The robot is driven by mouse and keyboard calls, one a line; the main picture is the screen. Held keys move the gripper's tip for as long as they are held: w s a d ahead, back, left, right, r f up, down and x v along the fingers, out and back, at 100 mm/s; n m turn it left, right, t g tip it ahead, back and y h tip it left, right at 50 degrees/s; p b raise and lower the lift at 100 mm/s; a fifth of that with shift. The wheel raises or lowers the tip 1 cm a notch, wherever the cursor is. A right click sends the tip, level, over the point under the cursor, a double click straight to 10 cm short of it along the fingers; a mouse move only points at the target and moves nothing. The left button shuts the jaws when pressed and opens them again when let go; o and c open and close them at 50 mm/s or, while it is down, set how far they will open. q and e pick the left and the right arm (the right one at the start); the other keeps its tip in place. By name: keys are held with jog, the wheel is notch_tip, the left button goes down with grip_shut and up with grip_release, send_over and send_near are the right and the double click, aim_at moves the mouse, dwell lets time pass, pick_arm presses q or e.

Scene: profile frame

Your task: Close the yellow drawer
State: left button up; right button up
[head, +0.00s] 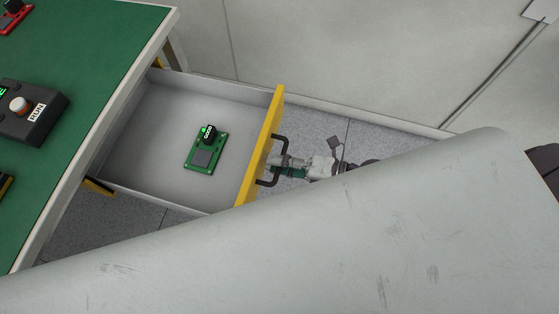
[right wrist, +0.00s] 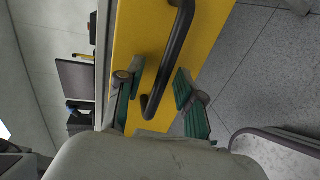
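The yellow drawer (head: 258,150) is pulled out from under the green-topped bench. Its black bar handle (head: 279,141) is on the outer side of the front. My right gripper (head: 281,166) is at this handle, outside the drawer. In the right wrist view, the yellow front (right wrist: 140,35) fills the middle, and the two green-padded fingers (right wrist: 160,88) stand apart on either side of the black handle (right wrist: 173,58). Gaps show between the handle and the pads, so the gripper is open around it. My left gripper is not in view.
A green circuit board (head: 206,152) lies inside the drawer. The green bench top (head: 85,45) at the left carries a dark box with a button (head: 30,108) and a red item (head: 14,17). Grey floor shows beyond the drawer front, before a pale wall (head: 340,50).

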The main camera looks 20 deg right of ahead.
grip_shut()
dwell(0.3)
jog(key=shift+a, duration=0.1)
